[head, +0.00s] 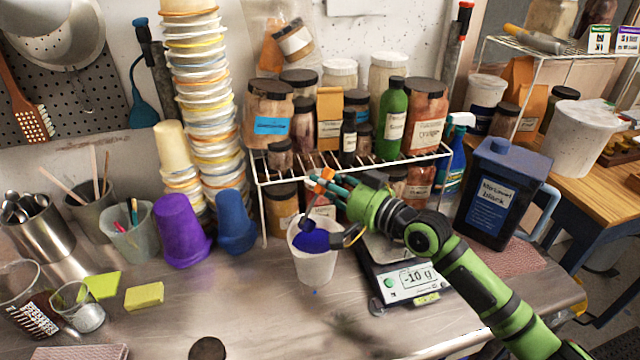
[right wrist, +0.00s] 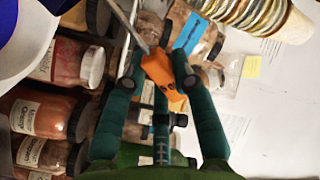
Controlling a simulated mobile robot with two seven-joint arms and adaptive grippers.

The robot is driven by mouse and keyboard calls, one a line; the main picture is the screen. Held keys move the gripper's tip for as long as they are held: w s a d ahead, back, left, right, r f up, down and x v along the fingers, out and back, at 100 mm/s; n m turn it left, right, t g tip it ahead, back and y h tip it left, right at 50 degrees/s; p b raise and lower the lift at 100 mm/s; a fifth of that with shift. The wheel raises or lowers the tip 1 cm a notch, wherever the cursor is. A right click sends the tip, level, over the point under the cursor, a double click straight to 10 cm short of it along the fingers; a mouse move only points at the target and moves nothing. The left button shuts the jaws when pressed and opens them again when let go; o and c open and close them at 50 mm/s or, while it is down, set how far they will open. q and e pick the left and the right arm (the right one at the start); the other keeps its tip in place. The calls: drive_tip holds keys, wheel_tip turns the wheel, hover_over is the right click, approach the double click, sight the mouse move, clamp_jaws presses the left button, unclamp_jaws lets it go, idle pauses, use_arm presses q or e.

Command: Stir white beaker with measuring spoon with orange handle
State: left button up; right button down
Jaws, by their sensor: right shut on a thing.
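The white beaker (head: 316,268) stands on the metal table at the middle, with deep blue material (head: 312,240) inside. Its white rim and blue inside also show at the top left of the right wrist view (right wrist: 38,50). My right gripper (head: 332,184) is shut on the orange handle (head: 326,174) of the measuring spoon, above the beaker. In the right wrist view the orange handle (right wrist: 160,70) sits between the green fingers, and the metal shaft runs up and left. The spoon's lower end is not clear, so I cannot tell whether it touches the blue material. My left gripper is out of view.
A scale (head: 405,278) reading -10 g stands right of the beaker. A wire rack (head: 350,165) with several jars is behind it. Purple (head: 182,230) and blue (head: 236,235) cups stand to the left. A black container (head: 500,195) is at right. The front table is mostly clear.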

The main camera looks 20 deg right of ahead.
drive_tip(key=shift+s+a+r+n+p, duration=0.5)
drive_tip(key=shift+a+r+n, duration=0.2)
drive_tip(key=shift+n, duration=0.5)
drive_tip(key=a+n, duration=0.1)
drive_tip(key=s+a+r+n, duration=0.1)
drive_tip(key=n, duration=0.1)
drive_tip(key=a+n, duration=0.1)
drive_tip(key=shift+s+a+r+h, duration=0.1)
drive_tip(key=shift+s+r+h, duration=0.1)
drive_tip(key=shift+s+h, duration=0.15)
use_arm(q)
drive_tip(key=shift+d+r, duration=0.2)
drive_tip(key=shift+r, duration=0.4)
use_arm(e)
drive_tip(key=shift+s+a+r+n, duration=0.25)
drive_tip(key=shift+n, duration=0.55)
